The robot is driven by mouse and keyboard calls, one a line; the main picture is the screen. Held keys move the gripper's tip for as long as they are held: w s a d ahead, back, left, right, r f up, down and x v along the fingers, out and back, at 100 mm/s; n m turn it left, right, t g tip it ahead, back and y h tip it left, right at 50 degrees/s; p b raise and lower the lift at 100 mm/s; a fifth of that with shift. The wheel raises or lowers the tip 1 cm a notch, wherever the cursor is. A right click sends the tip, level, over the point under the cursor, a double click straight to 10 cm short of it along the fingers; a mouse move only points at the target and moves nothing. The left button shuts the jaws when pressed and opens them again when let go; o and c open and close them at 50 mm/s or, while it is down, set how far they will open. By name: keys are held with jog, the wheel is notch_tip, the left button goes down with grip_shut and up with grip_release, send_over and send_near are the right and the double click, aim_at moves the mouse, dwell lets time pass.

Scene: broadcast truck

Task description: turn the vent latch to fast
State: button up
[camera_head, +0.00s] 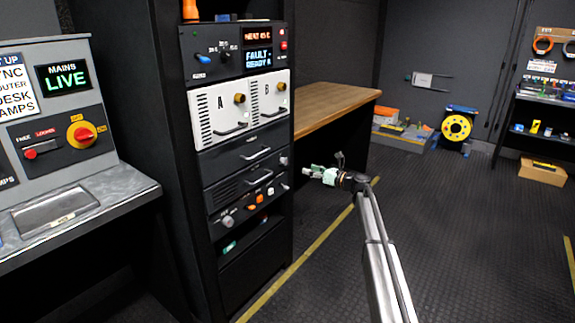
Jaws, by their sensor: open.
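A tall black equipment rack (172,187) stands left of centre. Its top panel holds a blue-ended lever (203,59), a small black knob (226,54) and displays with a FAULT READY A line (258,58). White modules A (217,113) and B (268,97) carry brass-coloured knobs. Lower panels have handles and small knobs. No legible label marks the vent latch, and I cannot tell which control it is. My gripper (313,171) is open and empty, to the right of the rack's lower panels in the picture, apart from them, pointing left.
A wooden-topped bench (335,104) stands behind my gripper. A grey console (82,95) with a red rotary switch on yellow is at left. A yellow cable reel (456,128) and shelves (540,105) are at the back right. The dark floor is open at right.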

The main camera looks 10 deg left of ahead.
aim_at(286, 162)
jog(key=b+x, duration=0.1)
jog(key=x, duration=1.1)
jog(key=c, duration=1.2)
